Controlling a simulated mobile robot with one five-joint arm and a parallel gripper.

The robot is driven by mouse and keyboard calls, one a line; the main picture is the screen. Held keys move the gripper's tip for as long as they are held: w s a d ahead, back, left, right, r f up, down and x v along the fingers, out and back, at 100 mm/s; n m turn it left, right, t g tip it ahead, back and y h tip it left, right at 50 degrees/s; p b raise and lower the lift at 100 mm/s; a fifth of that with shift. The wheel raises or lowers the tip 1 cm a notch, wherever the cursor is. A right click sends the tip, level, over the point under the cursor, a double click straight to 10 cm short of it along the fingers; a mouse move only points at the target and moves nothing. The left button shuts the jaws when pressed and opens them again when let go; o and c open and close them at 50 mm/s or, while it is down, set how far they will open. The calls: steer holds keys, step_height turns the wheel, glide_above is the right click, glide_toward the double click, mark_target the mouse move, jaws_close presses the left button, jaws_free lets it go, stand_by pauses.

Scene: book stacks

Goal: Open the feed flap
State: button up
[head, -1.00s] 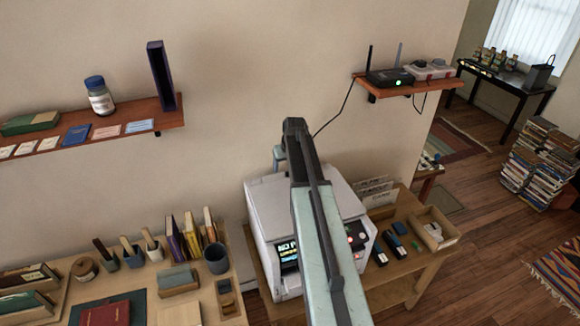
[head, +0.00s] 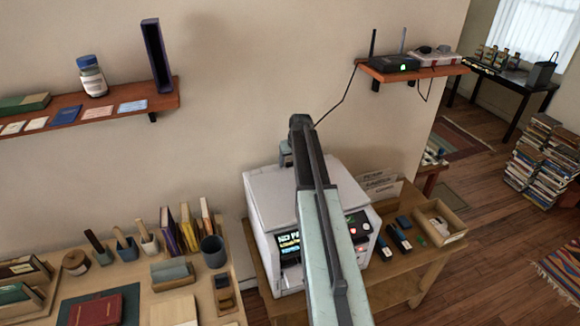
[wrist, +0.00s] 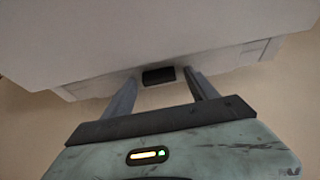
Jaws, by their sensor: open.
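The white printer (head: 272,187) stands on a wooden table, its lit screen and buttons facing me and partly hidden by my arm. My gripper (head: 285,153) is over the printer's far edge, small and partly hidden by my arm in the head view. In the wrist view my open gripper (wrist: 160,77) has its two fingers on either side of a small dark tab (wrist: 158,76) at the edge of the printer's white body. The fingers look apart from the tab; contact is unclear. The feed flap's outline cannot be told apart clearly from the white casing.
The wall is close behind the printer. A shelf (head: 390,74) with a router is on the wall at right. A wooden tray (head: 455,222) and small dark items lie right of the printer. A desk (head: 254,306) with books and cups is at left.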

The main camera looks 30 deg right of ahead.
steer(key=shift+r, duration=0.1)
steer(key=c, duration=1.4)
steer(key=shift+o, duration=0.2)
steer(key=shift+w+d+r+g+p, duration=0.15)
steer(key=shift+w+r+g+p, duration=0.4)
steer(key=shift+p, duration=0.35)
steer(key=shift+w+d+g+y+p, duration=0.1)
steer(key=shift+w+g+y+p, duration=0.1)
steer(key=shift+g+y+p, duration=0.2)
steer(key=shift+w+g, duration=0.3)
steer(key=shift+g, duration=0.55)
steer(key=shift+r+g+p, duration=0.1)
steer(key=shift+g+p, duration=0.2)
steer(key=shift+g, duration=0.2)
steer(key=o, duration=1.4)
steer(key=shift+s, duration=0.1)
steer(key=shift+c, duration=0.2)
